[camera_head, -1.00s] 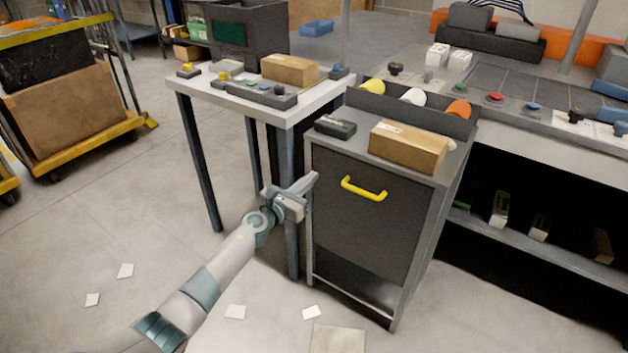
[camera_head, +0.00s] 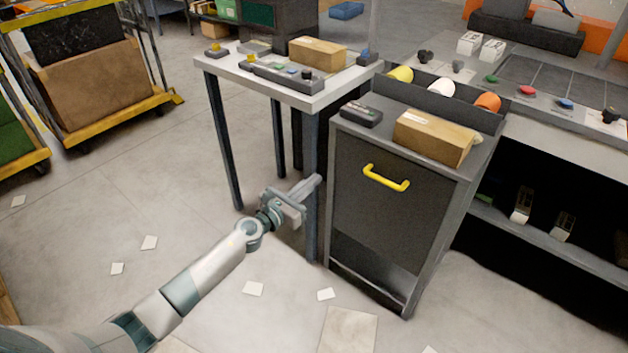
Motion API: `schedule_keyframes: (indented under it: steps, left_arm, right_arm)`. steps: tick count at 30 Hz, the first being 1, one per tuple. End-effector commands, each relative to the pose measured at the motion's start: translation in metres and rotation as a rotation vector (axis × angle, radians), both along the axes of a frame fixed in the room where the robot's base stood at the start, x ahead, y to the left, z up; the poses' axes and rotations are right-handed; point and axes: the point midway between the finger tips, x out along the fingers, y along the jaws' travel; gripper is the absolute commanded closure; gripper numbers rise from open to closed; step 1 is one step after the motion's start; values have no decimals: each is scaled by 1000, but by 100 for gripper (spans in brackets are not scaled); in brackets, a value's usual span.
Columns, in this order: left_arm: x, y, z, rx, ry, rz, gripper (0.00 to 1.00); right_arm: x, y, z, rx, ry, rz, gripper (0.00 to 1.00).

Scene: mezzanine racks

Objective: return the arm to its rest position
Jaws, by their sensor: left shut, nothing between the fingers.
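My left arm comes in from the lower left and reaches up toward the middle of the head view. My left gripper (camera_head: 306,189) is shut and empty. It shows in front of a leg of the small table, left of the dark cabinet (camera_head: 385,225) with its yellow handle (camera_head: 386,178). I cannot tell whether it touches the table leg. My right gripper is not in view.
The small table (camera_head: 335,90) carries a cardboard box (camera_head: 317,51) and a dark control strip. Another box (camera_head: 433,137) lies on the cabinet. A yellow-framed cart (camera_head: 115,118) stands at the upper left. The floor (camera_head: 130,200) left of the arm is mostly clear, with scattered white scraps.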

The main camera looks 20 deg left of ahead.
Motion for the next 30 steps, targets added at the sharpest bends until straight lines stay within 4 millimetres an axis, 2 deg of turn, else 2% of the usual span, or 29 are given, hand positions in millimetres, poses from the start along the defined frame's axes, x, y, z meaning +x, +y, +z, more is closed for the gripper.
schedule_keyframes:
  steps: [11,14,17,20,23,26,30]
  left_arm:
    - [0,0,-1,-6,4,1,100]
    - [-4,0,-8,-52,31,11,100]
    - [-12,2,-25,-173,97,38,100]
    - [-29,4,-54,-379,206,94,100]
    - [-56,8,-96,-659,349,186,100]
    - [-92,11,-145,-963,494,311,100]
    - [-152,10,-210,-1365,662,517,100]
  right_arm:
    - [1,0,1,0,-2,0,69]
    - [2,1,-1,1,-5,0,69]
    - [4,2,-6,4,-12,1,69]
    - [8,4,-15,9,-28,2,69]
    - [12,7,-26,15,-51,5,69]
    - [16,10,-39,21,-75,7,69]
    - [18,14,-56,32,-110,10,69]
